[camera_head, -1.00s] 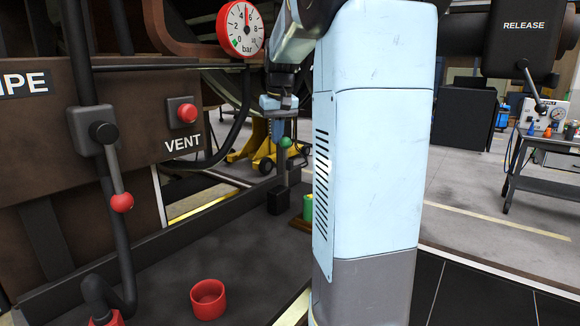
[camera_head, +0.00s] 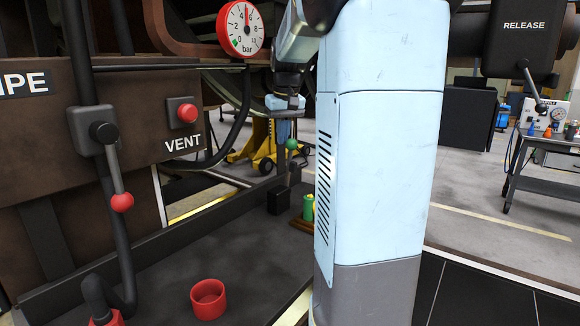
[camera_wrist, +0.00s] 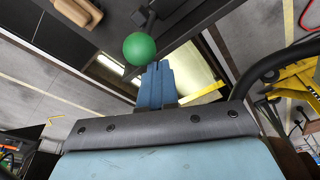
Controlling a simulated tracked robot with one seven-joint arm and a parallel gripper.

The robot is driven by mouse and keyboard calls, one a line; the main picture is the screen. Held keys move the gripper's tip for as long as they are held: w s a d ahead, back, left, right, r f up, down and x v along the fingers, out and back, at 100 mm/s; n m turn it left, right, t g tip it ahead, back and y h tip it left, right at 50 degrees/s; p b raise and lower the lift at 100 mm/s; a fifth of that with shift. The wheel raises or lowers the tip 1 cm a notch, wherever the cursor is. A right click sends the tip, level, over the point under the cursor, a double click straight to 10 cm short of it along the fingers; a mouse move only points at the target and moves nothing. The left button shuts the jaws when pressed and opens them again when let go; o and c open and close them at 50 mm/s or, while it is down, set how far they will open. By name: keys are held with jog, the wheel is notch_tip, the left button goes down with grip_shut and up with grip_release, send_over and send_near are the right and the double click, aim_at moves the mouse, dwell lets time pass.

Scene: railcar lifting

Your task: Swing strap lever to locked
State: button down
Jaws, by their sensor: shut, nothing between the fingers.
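The strap lever's green ball knob (camera_head: 291,144) is on a short dark rod above the dark deck, left of my arm. It shows large in the wrist view (camera_wrist: 139,48), with the rod mostly hidden behind it. My gripper (camera_head: 284,128) points down just above and left of the knob in the head view. In the wrist view its blue fingers (camera_wrist: 156,82) are closed together and empty, their tips right beside the knob. I cannot tell whether they touch it. The locked mark is not readable in either view.
A red-knobbed lever (camera_head: 122,202) and a red vent button (camera_head: 187,113) are on the brown panel at left. A red cup (camera_head: 208,299) stands on the deck. A black block (camera_head: 279,201) is below the knob. A yellow jack (camera_head: 262,145) stands behind.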

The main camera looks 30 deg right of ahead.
aim_at(295, 141)
jog(key=shift+s+d, duration=0.2)
jog(key=shift+s, duration=0.3)
jog(key=shift+s+d, duration=0.15)
jog(key=shift+s, duration=0.45)
jog(key=shift+s+d+f, duration=0.15)
jog(key=shift+s+d, duration=0.2)
jog(key=shift+s, duration=0.55)
